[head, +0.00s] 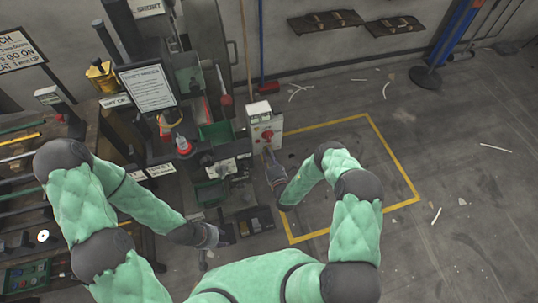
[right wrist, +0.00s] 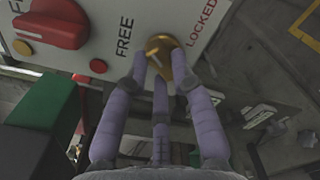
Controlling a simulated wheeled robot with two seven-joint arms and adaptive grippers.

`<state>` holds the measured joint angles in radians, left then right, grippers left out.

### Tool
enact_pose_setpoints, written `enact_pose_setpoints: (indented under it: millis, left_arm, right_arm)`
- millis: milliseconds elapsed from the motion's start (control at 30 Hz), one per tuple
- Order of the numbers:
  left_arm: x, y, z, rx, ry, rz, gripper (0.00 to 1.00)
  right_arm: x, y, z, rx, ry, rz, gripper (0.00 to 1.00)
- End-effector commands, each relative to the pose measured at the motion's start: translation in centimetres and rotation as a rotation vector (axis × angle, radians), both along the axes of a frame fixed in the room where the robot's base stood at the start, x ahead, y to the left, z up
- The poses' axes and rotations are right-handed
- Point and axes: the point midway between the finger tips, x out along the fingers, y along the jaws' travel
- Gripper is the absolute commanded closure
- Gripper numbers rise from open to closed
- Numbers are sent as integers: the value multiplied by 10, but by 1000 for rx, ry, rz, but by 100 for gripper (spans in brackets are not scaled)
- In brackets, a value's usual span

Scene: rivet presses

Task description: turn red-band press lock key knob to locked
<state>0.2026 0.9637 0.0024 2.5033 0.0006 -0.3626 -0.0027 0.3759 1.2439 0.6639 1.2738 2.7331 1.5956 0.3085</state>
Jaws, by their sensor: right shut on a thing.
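The lock key knob (right wrist: 165,58) is a brass-coloured round knob on a pale panel in the right wrist view, between the words FREE, on its left, and LOCKED, on its right. A ridge shows on it, but I cannot tell clearly which word it points to. My right gripper (right wrist: 162,80) is shut on the knob, its purple fingers around the near side. In the head view my right gripper (head: 268,158) is at the front of the white control box (head: 263,116). My left gripper (head: 208,236) is low near the press base, too small to read.
A large red switch (right wrist: 50,22) sits left of the knob on the same panel. The press sign (head: 149,88) stands left of the box. A workbench (head: 30,165) is at far left.

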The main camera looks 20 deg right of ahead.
Motion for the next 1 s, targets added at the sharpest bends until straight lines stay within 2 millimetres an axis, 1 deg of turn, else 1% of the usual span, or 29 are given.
enact_pose_setpoints:
  millis: [600, 800, 1000]
  left_arm:
    - [0, 0, 5, 0, 0, 0, 60]
    - [0, 0, 6, 0, 0, 0, 60]
    - [0, 0, 6, 0, 0, 0, 60]
  right_arm:
    - [0, -3, 3, 574, 19, -2, 100]
    - [0, -3, 3, 726, 24, -2, 100]
    - [0, -4, 3, 833, 29, -3, 100]
